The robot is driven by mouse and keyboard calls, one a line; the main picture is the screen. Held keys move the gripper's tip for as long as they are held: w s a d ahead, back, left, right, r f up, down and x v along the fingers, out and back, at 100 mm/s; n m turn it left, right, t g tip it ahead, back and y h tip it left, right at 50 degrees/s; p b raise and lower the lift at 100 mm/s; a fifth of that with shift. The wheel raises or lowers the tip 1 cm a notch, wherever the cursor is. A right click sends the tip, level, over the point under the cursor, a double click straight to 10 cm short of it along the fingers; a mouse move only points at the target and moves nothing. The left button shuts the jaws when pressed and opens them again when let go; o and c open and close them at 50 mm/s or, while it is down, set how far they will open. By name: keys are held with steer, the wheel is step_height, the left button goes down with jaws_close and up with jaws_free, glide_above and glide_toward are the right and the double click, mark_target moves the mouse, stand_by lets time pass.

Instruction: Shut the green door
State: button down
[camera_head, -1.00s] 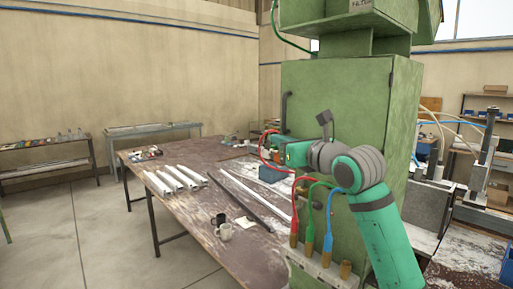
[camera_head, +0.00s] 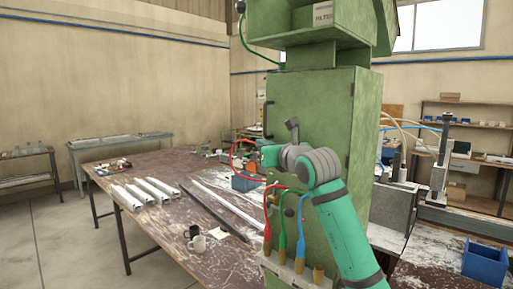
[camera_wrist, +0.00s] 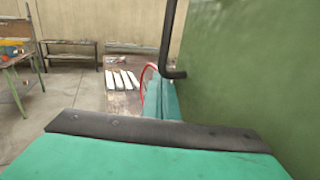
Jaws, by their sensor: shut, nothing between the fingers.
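The green door (camera_head: 310,105) is the flat front panel of a tall green cabinet. It looks about flush with the cabinet front; I cannot tell whether a gap is left at its edge. Its dark bar handle (camera_head: 266,118) is near the left edge, and hinge-like marks are at the right. In the wrist view the door (camera_wrist: 250,70) fills the right side, with the handle (camera_wrist: 168,40) standing off it. My gripper (camera_head: 262,156) is at the door's left edge, below the handle. It is shut and empty; its fingertips are largely hidden in both views.
Red, green and blue cables (camera_head: 283,235) plug in at the front, near my forearm. Open floor (camera_head: 60,250) lies at the left.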

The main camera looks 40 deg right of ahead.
steer(key=s+a, duration=0.2)
steer(key=a, duration=1.2)
